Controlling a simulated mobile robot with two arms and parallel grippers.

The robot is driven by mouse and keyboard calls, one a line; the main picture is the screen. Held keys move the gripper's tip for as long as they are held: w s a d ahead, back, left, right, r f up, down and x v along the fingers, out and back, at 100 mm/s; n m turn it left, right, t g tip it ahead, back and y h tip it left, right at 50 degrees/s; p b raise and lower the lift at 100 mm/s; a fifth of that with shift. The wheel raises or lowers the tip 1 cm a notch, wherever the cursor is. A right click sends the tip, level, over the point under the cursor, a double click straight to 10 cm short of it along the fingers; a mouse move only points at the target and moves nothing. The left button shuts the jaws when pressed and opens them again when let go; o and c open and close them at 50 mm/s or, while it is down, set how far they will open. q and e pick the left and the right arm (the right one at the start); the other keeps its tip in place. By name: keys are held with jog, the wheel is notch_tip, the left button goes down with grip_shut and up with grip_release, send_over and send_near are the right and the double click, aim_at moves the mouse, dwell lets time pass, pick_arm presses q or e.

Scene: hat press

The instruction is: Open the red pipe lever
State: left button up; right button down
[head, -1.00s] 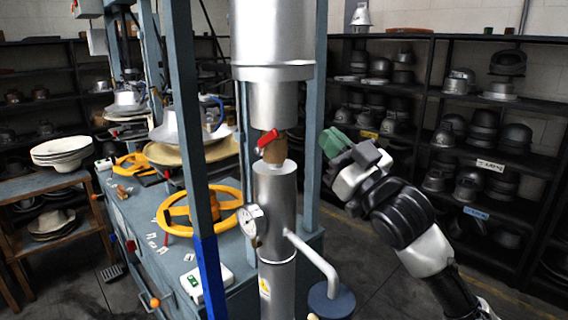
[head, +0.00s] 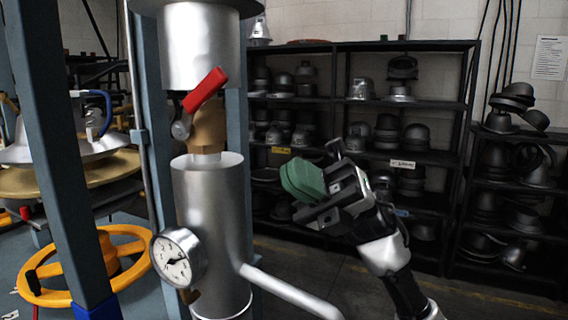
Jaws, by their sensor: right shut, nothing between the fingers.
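The red pipe lever (head: 205,89) sits on a brass valve (head: 207,130) between the upper and lower lengths of a silver pipe. It slants from its pivot at the lower left up to the right. My right gripper (head: 301,180) has green fingertips and is shut and empty. In the picture it is to the right of the pipe and lower than the lever, apart from both. My left gripper is not in view.
A pressure gauge (head: 178,258) sticks out from the lower pipe (head: 210,200), and a side pipe (head: 290,292) slopes down to the right. A blue post (head: 60,150) and a yellow handwheel (head: 105,265) are at left. Black shelves (head: 440,158) with hat moulds stand behind.

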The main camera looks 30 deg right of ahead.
aim_at(201, 102)
jog(key=w+a+r+p, duration=0.1)
jog(key=a+r+p, duration=0.3)
jog(key=a+r, duration=0.3)
jog(key=shift+w+a+r+p, duration=0.2)
jog(key=shift+p, duration=0.15)
jog(key=shift+r, duration=0.1)
